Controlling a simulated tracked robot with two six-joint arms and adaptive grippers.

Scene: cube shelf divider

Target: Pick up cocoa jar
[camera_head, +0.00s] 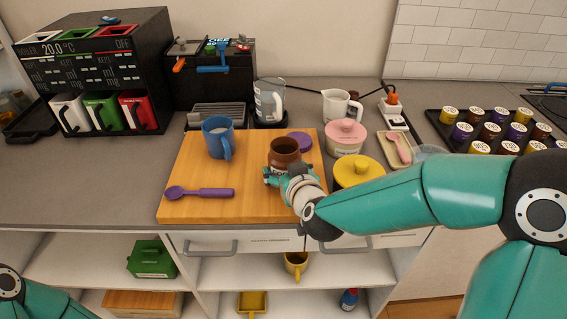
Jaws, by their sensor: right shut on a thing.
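The brown cocoa jar (284,147) stands on the right part of the wooden board (180,207), with its top open. My right gripper (280,174) is shut on the jar from the front right, and its fingers hide part of the jar's lower body. I cannot tell whether the jar's base touches the board. A round purple lid (300,141) lies just behind the jar on the right. My left arm shows only at the bottom left edge, and its gripper is out of view.
A blue mug (219,138) and a purple scoop (199,193) are on the board. A yellow-lidded jar (358,171) and a pink-lidded jar (345,134) stand close on the right. A black tray (437,123) holds several capsules. The counter at left is clear.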

